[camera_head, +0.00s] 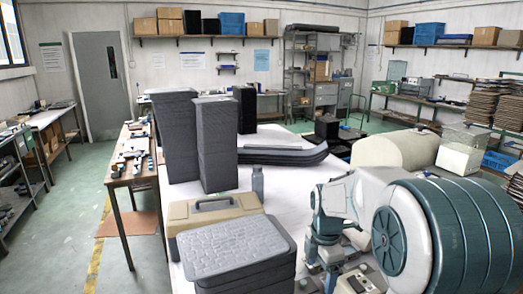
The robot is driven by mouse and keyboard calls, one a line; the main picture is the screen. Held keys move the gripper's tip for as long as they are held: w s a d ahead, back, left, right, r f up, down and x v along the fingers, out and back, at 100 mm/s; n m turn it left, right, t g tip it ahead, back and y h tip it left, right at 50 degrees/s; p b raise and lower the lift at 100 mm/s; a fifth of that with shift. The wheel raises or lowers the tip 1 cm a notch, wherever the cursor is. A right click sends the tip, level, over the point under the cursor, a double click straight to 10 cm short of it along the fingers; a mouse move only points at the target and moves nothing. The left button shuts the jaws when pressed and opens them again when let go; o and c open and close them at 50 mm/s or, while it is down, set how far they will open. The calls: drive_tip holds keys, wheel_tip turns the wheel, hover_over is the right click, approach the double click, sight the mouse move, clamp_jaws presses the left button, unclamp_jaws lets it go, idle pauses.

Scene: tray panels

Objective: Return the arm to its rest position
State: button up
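My teal and white arm fills the lower right, close to the camera, with its big rounded link (405,235) at the right edge. Its smaller wrist parts stand left of that link, over the white table (262,205). What seems to be my gripper (328,272) points down at the bottom of the view. Its fingers cannot be made out, and I see nothing clearly held in it. A stack of grey textured tray panels (238,250) lies just left of it, apart from it as far as I can tell.
Two tall dark panel stacks (214,145) (174,135) stand on the table. Bent dark panels (283,156) lie behind. A tan toolbox (208,212) and a grey bottle (257,182) stand near the front stack. A wooden bench (128,172) is at left; green floor beyond is open.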

drive_tip(key=s+f+m+t+b, duration=0.2)
drive_tip(key=s+m+b, duration=0.3)
drive_tip(key=s+m, duration=1.5)
drive_tip(key=shift+s+m+t+b, duration=0.2)
drive_tip(key=shift+m+t+b, duration=0.15)
drive_tip(key=shift+m, duration=0.35)
